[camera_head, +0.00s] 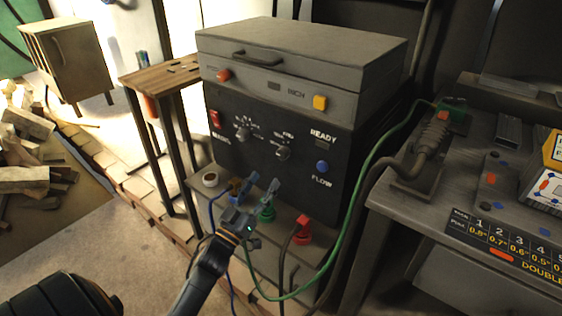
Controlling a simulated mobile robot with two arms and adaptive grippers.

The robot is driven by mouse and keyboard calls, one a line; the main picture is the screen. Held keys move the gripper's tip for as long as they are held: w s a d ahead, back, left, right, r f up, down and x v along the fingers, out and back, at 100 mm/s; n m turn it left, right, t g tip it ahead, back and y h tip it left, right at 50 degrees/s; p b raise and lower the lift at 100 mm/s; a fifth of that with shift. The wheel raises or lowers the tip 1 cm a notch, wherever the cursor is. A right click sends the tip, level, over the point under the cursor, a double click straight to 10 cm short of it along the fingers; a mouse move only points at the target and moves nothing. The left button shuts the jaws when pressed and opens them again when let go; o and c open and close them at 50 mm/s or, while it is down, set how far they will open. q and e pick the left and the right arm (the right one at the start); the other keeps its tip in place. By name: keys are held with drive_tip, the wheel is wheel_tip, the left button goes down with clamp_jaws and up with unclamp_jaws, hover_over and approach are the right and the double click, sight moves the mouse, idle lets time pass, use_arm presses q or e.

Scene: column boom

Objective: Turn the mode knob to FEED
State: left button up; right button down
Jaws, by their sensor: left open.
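A grey machine (300,60) has a dark front panel (230,160) with two round knobs. The left knob (243,134) and the right knob (283,153) each have small white lettering around them. That lettering is too small to read, so I cannot tell which is the mode knob or where either points. My left gripper (259,185) is open and empty, below and in front of the knobs, apart from the panel. Its fingers point up toward it. My right gripper is not in view.
A red switch (215,118) and a blue FLOW button (322,166) flank the knobs. A green cable (352,200) loops on the right. A workbench (400,205) stands right.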

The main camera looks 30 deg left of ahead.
sight(281, 156)
use_arm(q)
drive_tip(key=x, duration=0.8)
drive_tip(key=shift+w, duration=0.3)
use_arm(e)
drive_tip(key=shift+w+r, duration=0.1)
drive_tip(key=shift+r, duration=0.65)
use_arm(q)
drive_tip(key=shift+r, duration=0.1)
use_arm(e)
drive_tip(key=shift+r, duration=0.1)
use_arm(q)
clamp_jaws()
